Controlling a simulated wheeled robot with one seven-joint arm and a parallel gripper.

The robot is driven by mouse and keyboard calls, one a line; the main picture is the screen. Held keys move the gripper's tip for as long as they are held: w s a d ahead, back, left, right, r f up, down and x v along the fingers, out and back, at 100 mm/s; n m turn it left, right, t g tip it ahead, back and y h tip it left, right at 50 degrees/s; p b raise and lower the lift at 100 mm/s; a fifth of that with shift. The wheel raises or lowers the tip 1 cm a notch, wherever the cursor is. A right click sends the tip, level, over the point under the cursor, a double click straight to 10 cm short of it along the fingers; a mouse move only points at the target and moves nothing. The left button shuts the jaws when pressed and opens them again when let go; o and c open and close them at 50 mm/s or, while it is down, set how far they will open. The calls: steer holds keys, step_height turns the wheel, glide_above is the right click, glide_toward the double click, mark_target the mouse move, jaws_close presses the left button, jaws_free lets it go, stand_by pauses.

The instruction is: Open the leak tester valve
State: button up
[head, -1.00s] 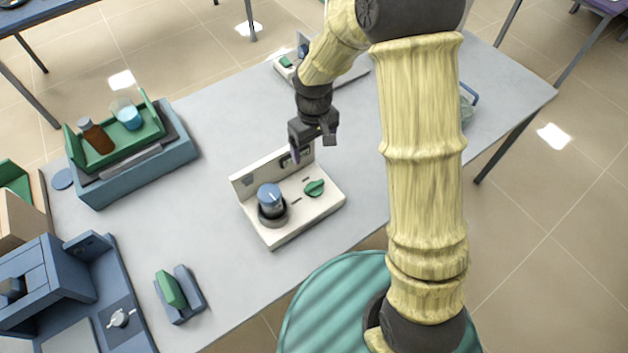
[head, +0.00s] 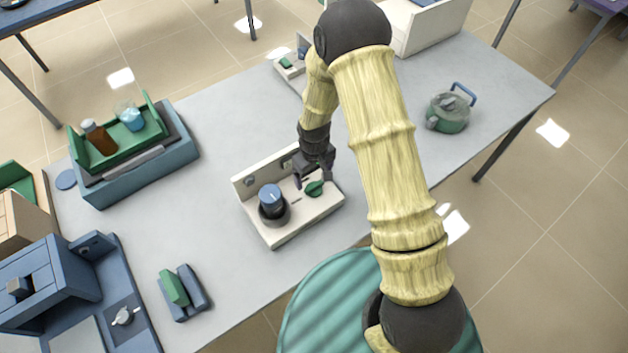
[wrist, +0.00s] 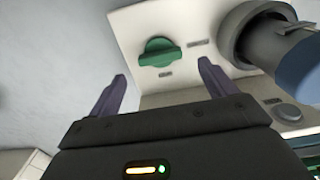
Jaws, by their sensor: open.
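The leak tester (head: 300,218) is a white base with an upright back panel, standing in the middle of the grey table. Its green valve knob (head: 314,188) sits on the right part of the base; it also shows in the wrist view (wrist: 160,53), its bar lying across the picture. A blue-capped cylinder (head: 270,202) stands in a dark ring at the left of the base. My gripper (head: 314,180) is open and empty, close over the valve knob. In the wrist view my two fingers (wrist: 163,84) are spread, with the knob beyond their tips and between their lines, apparently not touched.
The blue-capped cylinder also shows close to the right finger in the wrist view (wrist: 295,62). A blue unit with a green tray (head: 120,150) stands at the left. A green pot (head: 448,113) stands at the right. Table between is clear.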

mark_target(314, 185)
steer(key=shift+f+p, duration=0.4)
steer(key=shift+f, duration=2)
steer(key=c, duration=1)
